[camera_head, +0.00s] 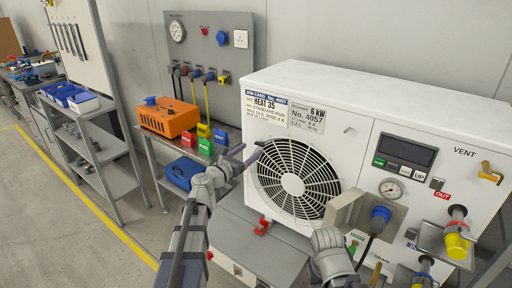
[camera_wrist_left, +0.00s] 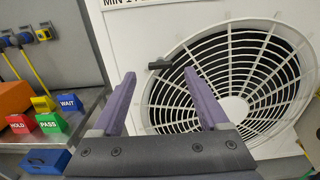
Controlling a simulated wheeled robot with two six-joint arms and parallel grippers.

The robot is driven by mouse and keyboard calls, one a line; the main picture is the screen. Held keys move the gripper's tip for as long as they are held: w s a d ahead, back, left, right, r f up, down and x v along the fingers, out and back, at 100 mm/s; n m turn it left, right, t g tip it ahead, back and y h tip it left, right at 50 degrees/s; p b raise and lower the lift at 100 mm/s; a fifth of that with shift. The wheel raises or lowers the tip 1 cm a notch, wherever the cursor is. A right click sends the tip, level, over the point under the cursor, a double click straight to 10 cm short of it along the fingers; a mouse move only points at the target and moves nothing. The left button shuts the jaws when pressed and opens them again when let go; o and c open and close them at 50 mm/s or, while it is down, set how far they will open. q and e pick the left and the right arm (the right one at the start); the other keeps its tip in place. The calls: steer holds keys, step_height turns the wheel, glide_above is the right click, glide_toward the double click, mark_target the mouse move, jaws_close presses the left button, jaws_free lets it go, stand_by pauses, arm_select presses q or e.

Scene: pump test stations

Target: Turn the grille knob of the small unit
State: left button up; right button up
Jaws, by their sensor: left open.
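The white pump unit (camera_head: 360,105) has a round fan grille (camera_head: 292,181) on its front left. A small dark knob (camera_wrist_left: 160,64) sits at the grille's upper-left rim and points sideways. In the left wrist view it lies between the purple fingertips, seemingly just beyond them. My left gripper (camera_head: 247,154) is open and empty at the left edge of the grille; its fingers also show in the left wrist view (camera_wrist_left: 159,75). In the head view the knob is small beside the fingertips. Contact cannot be told.
The unit's right side carries a display (camera_head: 404,150), a gauge (camera_head: 390,190) and several hose fittings. To the left stand an orange case (camera_head: 168,118), coloured HOLD, PASS and WAIT blocks, and a grey shelf (camera_head: 100,150). The floor at left is clear.

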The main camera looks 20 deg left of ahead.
mark_target(258, 144)
arm_select(q)
steer(key=x, duration=0.4)
steer(key=shift+w, duration=0.15)
steer(key=shift+c, duration=0.3)
jaws_close()
